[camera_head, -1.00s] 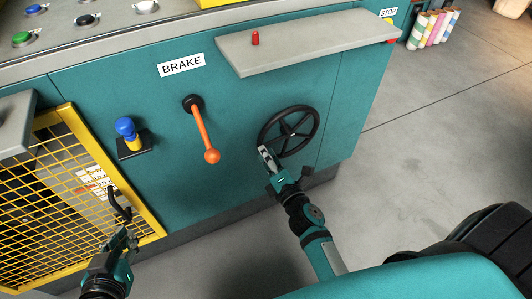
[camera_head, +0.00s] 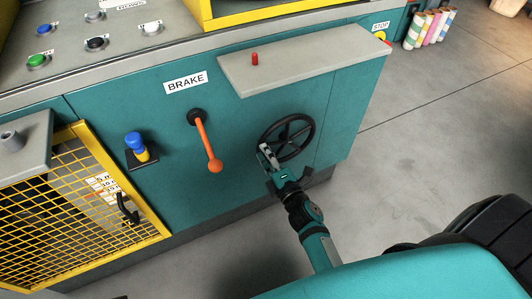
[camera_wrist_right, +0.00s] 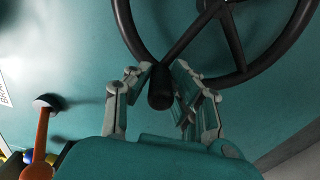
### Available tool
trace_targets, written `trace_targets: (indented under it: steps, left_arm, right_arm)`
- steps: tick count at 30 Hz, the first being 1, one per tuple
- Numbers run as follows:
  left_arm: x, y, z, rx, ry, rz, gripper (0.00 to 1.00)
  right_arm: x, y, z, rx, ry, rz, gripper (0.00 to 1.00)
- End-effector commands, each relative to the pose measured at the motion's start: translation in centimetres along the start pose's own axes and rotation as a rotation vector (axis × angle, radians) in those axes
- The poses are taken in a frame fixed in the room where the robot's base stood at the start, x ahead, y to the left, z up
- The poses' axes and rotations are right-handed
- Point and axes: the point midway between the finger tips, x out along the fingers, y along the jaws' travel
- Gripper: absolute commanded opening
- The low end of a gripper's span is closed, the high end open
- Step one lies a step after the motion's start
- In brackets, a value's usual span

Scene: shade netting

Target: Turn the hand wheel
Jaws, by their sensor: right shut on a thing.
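The black hand wheel (camera_head: 309,126) is mounted on the teal machine front, below the grey shelf. Its rim and spokes also show in the right wrist view (camera_wrist_right: 234,38). My right gripper (camera_head: 266,152) is at the wheel's lower left in the head view. In the right wrist view, its two fingers (camera_wrist_right: 160,74) are shut on the wheel's dark handle (camera_wrist_right: 160,98), one on each side. Part of the handle is hidden by the fingers. My left gripper is not in view.
An orange brake lever (camera_head: 204,141) hangs left of the wheel, with a blue and yellow knob (camera_head: 135,146) further left. The grey shelf (camera_head: 300,60) juts out above the wheel. A yellow mesh guard (camera_head: 150,207) stands at left.

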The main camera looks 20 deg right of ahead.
Motion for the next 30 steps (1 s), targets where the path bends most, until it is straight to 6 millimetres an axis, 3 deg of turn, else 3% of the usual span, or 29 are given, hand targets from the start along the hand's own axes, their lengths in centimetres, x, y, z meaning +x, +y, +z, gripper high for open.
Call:
trace_targets:
  steps: [13,14,19,30]
  left_arm:
    - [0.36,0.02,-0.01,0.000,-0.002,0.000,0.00]
    - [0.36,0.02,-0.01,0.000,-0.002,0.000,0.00]
    - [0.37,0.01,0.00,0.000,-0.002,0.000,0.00]
    - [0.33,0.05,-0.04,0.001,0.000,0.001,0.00]
  right_arm:
    - [0.21,0.52,0.25,-0.006,-0.003,0.009,0.00]
    - [0.21,0.52,0.26,-0.006,-0.003,0.009,0.22]
    - [0.14,0.38,0.21,-0.004,-0.003,0.006,0.43]
    - [0.11,1.03,0.22,-0.007,0.001,0.004,0.43]
